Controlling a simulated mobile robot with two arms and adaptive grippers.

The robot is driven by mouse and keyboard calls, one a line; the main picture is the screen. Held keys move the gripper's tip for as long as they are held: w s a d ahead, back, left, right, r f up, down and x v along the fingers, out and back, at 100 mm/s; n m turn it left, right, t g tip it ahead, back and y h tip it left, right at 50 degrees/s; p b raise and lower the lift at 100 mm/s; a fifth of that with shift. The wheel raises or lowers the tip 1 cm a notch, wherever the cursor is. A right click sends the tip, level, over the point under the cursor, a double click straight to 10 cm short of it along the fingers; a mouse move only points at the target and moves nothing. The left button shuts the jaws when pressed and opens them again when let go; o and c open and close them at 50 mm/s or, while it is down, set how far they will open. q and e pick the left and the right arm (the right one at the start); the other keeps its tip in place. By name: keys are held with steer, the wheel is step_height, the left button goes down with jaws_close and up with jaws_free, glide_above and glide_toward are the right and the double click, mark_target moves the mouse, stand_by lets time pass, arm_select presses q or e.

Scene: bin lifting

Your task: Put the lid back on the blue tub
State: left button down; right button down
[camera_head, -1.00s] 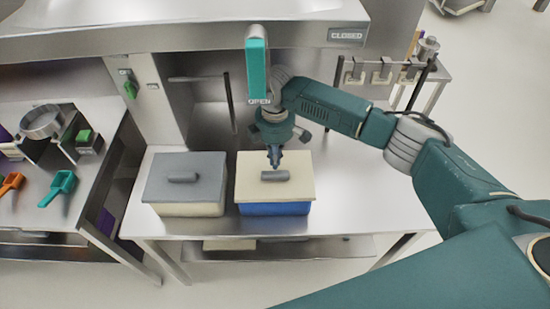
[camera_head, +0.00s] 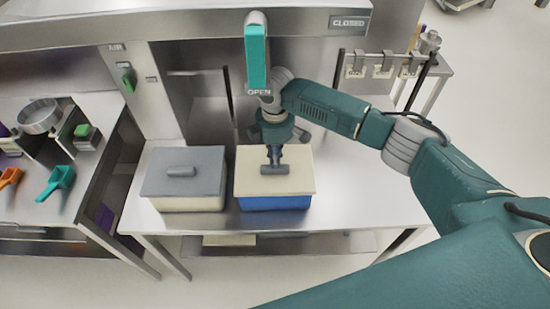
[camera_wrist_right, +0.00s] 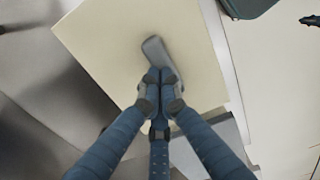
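The blue tub (camera_head: 275,203) stands on the steel table. Its cream lid (camera_head: 300,181) lies flat over the top, with a grey bar handle (camera_head: 284,170) in the middle. My right gripper (camera_head: 274,165) is over the lid with its fingertips at the handle. In the right wrist view the fingers (camera_wrist_right: 160,80) are close together at one end of the handle (camera_wrist_right: 153,48), over the cream lid (camera_wrist_right: 105,50). They hide part of the handle, so whether they grip it is unclear. My left gripper is not in view.
A cream tub (camera_head: 187,204) with a grey lid (camera_head: 205,185) stands just left of the blue tub. A teal lever (camera_head: 256,60) hangs behind my gripper. The table (camera_head: 365,195) is clear at the right. Scoops (camera_head: 58,182) lie on the left bench.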

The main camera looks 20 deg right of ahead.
stand_by(0.3)
step_height(320, 180, up, 3)
steer(key=p, duration=0.2)
steer(key=shift+s+f+p, duration=0.1)
steer(key=shift+p, duration=0.2)
steer(key=shift+r, duration=2.15)
